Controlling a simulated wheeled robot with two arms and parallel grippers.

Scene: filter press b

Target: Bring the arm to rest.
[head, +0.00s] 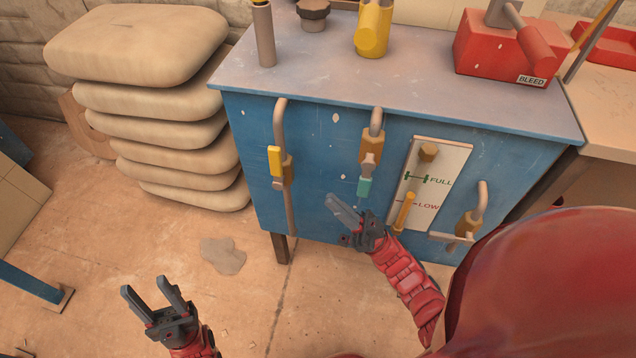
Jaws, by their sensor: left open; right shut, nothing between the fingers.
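My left gripper (153,298) is open and empty at the lower left, over the floor and well apart from the blue cabinet. My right gripper (340,209) is shut and empty. It appears in front of the lower front face of the blue cabinet (325,150), below the middle valve's teal handle (365,187). I cannot tell the exact gap between it and the cabinet. My red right arm (408,280) reaches up to it from the lower right.
A left valve with a yellow handle (274,160), a level gauge (437,165) and a right valve (467,222) project from the cabinet front. A red box marked BLEED (492,55) sits on top. Stacked sacks (135,45) stand left. Floor at lower left is mostly clear.

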